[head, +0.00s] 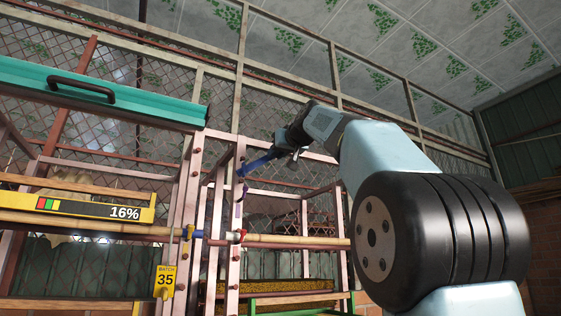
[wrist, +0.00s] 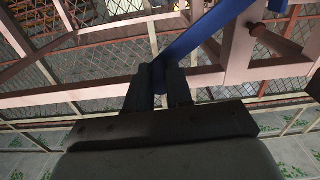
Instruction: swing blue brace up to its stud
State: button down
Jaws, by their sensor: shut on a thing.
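The blue brace (head: 258,162) is a flat bar, seen near the top of the pink frame in the head view. It slants down to the left from my gripper (head: 295,152) toward the pink post. In the wrist view the blue brace (wrist: 205,30) runs from between the jaws up to the upper right. My gripper (wrist: 160,88) is shut on the near end of the brace. A dark stud (head: 241,159) seems to stick out of the pink post close to the brace's far end; it is too small to tell whether they touch.
Pink posts (head: 190,190) and rails form an open rack around the brace. A bamboo pole (head: 300,242) crosses below, with blue and red fittings.

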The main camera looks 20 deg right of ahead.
jog(key=shift+s+a+r+n, duration=0.1)
jog(key=shift+a+r+n, duration=0.4)
jog(key=shift+r+n, duration=0.15)
jog(key=c, duration=1)
grip_release()
jog(key=s, duration=0.4)
jog(key=s+d, duration=0.1)
jog(key=s, duration=0.8)
jog(key=shift+s+d+f, duration=0.15)
jog(key=shift+s, duration=0.2)
